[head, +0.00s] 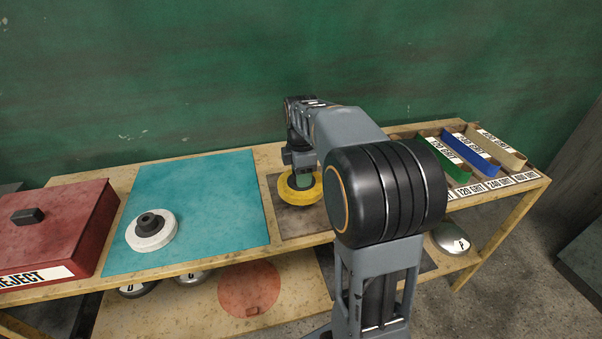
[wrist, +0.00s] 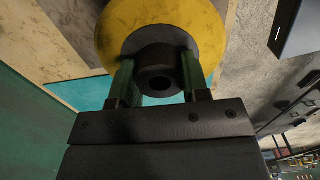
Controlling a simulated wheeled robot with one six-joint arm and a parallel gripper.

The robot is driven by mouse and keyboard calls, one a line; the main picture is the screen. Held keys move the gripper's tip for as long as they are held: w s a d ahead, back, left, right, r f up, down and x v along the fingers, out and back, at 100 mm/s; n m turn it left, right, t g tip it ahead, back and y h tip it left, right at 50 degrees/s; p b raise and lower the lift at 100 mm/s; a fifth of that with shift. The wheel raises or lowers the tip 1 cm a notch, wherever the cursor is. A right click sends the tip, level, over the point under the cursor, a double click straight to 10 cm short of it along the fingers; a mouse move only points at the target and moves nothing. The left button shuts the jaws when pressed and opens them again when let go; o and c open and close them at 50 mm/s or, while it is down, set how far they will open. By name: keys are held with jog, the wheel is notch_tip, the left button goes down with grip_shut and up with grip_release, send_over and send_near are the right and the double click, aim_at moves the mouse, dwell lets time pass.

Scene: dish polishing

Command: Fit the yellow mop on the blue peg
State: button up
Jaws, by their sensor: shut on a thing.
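A white mop (head: 152,243) with a black hub lies on the teal mat (head: 205,185). A red REJECT box (head: 55,225) stands at the left. Green, blue (head: 470,157) and tan grit belts stand at the right end. A lower shelf holds several metal lids and a red disc (head: 249,285).

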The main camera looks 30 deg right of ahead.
jog(key=shift+f+b, duration=1.4)
jog(key=shift+f, duration=0.95)
jog(key=o, duration=1.1)
jog(key=shift+o, duration=0.2)
notch_tip(320, 180, up, 14)
jog(key=p, duration=0.2)
jog(key=shift+f, duration=0.15)
